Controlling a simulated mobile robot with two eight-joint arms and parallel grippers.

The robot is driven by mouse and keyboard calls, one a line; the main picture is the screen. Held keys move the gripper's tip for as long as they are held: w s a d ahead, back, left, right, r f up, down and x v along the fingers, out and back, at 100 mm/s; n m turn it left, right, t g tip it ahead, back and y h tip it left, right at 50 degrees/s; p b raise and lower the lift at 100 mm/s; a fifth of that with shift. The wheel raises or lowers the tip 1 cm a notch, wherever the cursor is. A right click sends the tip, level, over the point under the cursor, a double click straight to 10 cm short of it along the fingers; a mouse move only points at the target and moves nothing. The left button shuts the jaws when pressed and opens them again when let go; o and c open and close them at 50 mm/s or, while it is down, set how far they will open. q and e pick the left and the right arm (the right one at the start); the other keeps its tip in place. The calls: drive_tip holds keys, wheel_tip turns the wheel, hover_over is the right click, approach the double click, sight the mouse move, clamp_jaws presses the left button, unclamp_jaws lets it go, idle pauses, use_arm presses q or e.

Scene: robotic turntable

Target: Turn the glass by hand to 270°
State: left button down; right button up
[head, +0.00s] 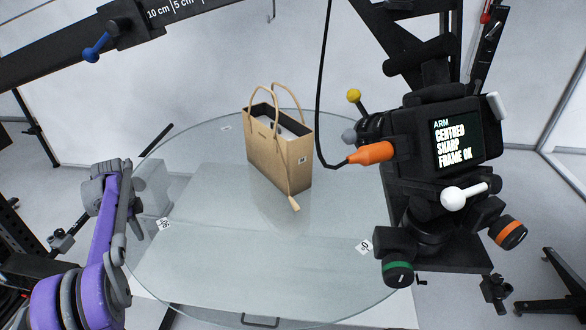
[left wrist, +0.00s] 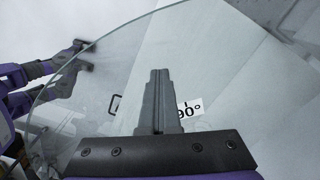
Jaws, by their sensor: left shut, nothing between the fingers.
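The round glass (head: 330,225) is a clear turntable disc filling the middle of the head view; its rim also shows in the left wrist view (left wrist: 105,40). A tan paper bag (head: 278,160) stands upright on it. A 90° label (head: 163,223) is at its left rim and a 0 label (head: 365,246) at its right front. My left gripper (head: 122,172) is at the left rim; in the left wrist view its fingers (left wrist: 159,75) are together and empty, beside the 90° label (left wrist: 189,109). Whether it touches the glass is unclear. My right gripper (left wrist: 82,56) shows near the rim; its jaws are unclear.
A black camera rig (head: 450,150) with a lit screen and coloured knobs stands close to the glass on the right. A black boom (head: 100,40) crosses above, with a cable hanging near the bag. A dark handle (head: 260,320) is below the front rim.

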use_arm(q)
drive_tip(key=shift+w+a, duration=0.15)
drive_tip(key=shift+a, duration=0.05)
drive_tip(key=shift+w+a, duration=0.2)
drive_tip(key=shift+w, duration=0.05)
drive_tip(key=shift+w+a+f, duration=0.25)
drive_tip(key=shift+s+d, duration=0.1)
idle(0.7)
